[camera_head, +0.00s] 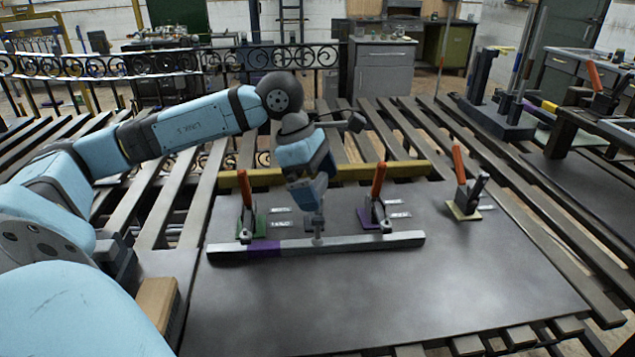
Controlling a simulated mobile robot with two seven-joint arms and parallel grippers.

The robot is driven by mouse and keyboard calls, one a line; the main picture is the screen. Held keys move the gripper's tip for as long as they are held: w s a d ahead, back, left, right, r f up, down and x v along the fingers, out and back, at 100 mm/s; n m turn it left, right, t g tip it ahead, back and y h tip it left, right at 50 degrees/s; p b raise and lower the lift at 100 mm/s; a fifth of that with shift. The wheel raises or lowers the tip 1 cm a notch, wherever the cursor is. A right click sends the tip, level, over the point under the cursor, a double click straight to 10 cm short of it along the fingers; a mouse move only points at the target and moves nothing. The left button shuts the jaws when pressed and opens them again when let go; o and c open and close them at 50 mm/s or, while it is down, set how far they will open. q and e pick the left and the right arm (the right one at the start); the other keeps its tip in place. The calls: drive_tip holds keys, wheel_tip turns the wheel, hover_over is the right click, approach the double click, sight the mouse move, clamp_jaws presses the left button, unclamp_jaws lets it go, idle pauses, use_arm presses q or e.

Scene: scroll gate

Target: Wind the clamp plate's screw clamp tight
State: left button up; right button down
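My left arm comes in from the left and bends down over a dark grey plate (470,290). My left gripper (317,226) points down at a pale grey bar (360,241) with a purple section near its left end. The fingers are small, and I cannot tell whether they are open or shut on something. Red-handled clamps stand on the plate: one on a green base (245,215), one on a purple base (377,195), and one on a yellowish base (461,185) farther right. I cannot make out the screw clamp; my wrist may hide it. My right gripper is not in view.
A yellow bar (385,172) lies behind the clamps. A brown block (157,302) is at the left, by my arm. At the right stand a dark base with posts (495,118) and another red-handled device (595,80). The plate's front right is clear.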

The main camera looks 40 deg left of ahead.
use_arm(q)
drive_tip(key=p+v, duration=0.1)
drive_tip(key=v, duration=1.2)
drive_tip(key=shift+r+p, duration=0.35)
drive_tip(key=shift+r, duration=0.05)
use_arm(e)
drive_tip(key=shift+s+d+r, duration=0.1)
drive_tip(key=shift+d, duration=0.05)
use_arm(q)
drive_tip(key=shift+s+a, duration=0.1)
drive_tip(key=shift+a, duration=0.05)
